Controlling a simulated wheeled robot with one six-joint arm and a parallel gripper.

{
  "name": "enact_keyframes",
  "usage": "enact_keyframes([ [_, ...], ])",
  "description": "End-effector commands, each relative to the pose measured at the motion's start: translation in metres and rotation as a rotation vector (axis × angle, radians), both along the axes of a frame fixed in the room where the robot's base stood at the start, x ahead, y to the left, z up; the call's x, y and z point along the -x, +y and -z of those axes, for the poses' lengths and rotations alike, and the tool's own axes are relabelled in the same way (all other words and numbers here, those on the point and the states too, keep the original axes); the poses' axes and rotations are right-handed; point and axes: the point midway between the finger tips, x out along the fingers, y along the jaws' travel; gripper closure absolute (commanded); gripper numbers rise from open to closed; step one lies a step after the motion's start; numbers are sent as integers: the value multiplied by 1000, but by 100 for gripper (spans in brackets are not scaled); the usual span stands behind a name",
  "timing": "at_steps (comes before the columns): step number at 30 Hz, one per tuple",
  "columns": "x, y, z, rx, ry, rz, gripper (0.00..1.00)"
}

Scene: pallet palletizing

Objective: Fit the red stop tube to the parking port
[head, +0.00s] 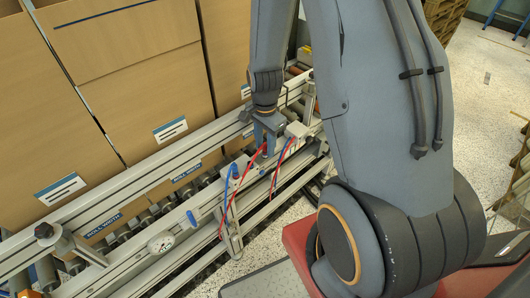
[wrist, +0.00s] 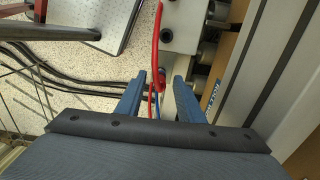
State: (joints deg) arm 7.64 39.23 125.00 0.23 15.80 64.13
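My gripper (head: 265,146) points down at the conveyor's side rail. In the wrist view its two blue fingers (wrist: 159,76) stand apart. A red tube (wrist: 156,35) comes down from the top of that view and curls into the gap between the fingers; I see no finger pressed on it. In the head view a red tube (head: 235,193) hangs in a curve from just below my gripper, and a second red line (head: 281,166) runs from a pale block (head: 297,130). The block's face with dark holes (wrist: 180,28) shows in the wrist view. I cannot tell which hole is the parking port.
Blue tubing (head: 228,183) and a round gauge (head: 161,242) sit along the rail. Large cardboard boxes (head: 150,85) stand on the rollers behind it. Black cables (wrist: 75,85) lie on the speckled floor at left in the wrist view.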

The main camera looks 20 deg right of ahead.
Motion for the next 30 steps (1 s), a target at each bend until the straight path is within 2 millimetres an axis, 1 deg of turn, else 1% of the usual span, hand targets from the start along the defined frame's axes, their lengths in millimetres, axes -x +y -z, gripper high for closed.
enact_keyframes([
  [5, 0, 0, -1, 0, -1, 0, 66],
  [8, -1, 0, -7, 0, -2, 0, 66],
  [11, -2, 0, -17, 1, -4, 0, 66],
  [21, -1, 0, -64, 0, -3, 0, 66],
  [25, -1, 0, -74, 0, -2, 0, 66],
  [30, 0, 0, -78, 0, 1, 0, 66],
])
